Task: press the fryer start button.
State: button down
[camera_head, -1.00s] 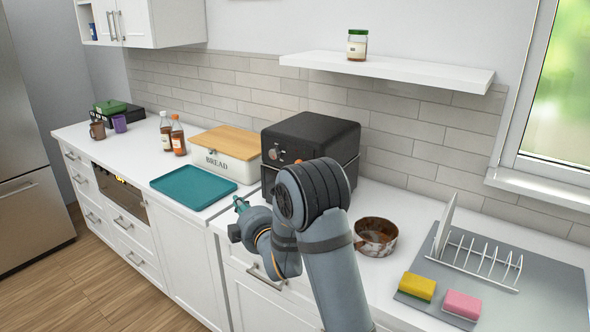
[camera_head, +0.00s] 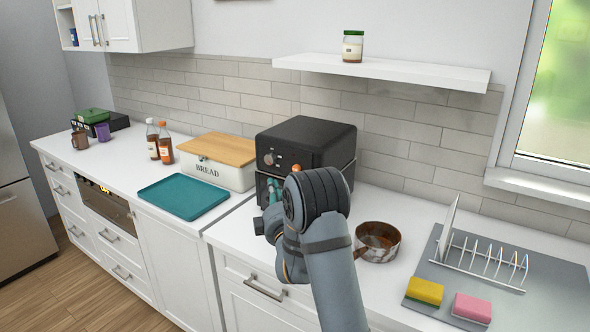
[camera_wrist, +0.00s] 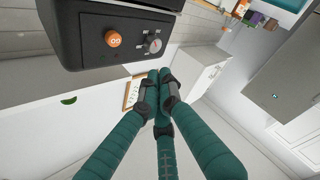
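The black fryer (camera_head: 311,137) stands on the counter against the tiled wall. In the wrist view the fryer (camera_wrist: 75,25) fills the upper left. Its front has a round orange button (camera_wrist: 113,39) with a light symbol and a silver dial (camera_wrist: 154,44) beside it. In the head view the button (camera_head: 296,168) shows just above my arm and the dial (camera_head: 269,159) to its left. My gripper's teal fingers (camera_wrist: 160,78) are drawn together with nothing between them. My gripper (camera_head: 272,190) is in front of the fryer, apart from the button; my arm hides the fryer's lower front.
The bread box (camera_head: 215,170) and a teal tray (camera_head: 185,197) are left of the fryer. A copper pot (camera_head: 377,240) is to its right, near my arm. A dish rack (camera_head: 480,262) and two sponges lie farther right. A shelf (camera_head: 385,69) hangs above.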

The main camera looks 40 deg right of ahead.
aim_at(292, 168)
jog(key=w+d+p, duration=0.2)
jog(key=d+p, duration=0.1)
jog(key=d, duration=0.4)
jog(key=shift+w+d, duration=0.15)
jog(key=shift+d, duration=0.25)
jog(key=shift+w+d, duration=0.1)
jog(key=shift+d, duration=0.15)
dwell(1.1)
jog(key=shift+d, duration=0.15)
jog(key=shift+w+d+b, duration=0.25)
jog(key=shift+d+b, duration=0.15)
jog(key=shift+d, duration=0.35)
dwell(1.1)
jog(key=shift+s+a+b, duration=0.2)
jog(key=shift+a+b, duration=0.35)
jog(key=shift+a, duration=0.05)
jog(key=shift+s+a+b, duration=0.15)
jog(key=shift+a+b, duration=0.4)
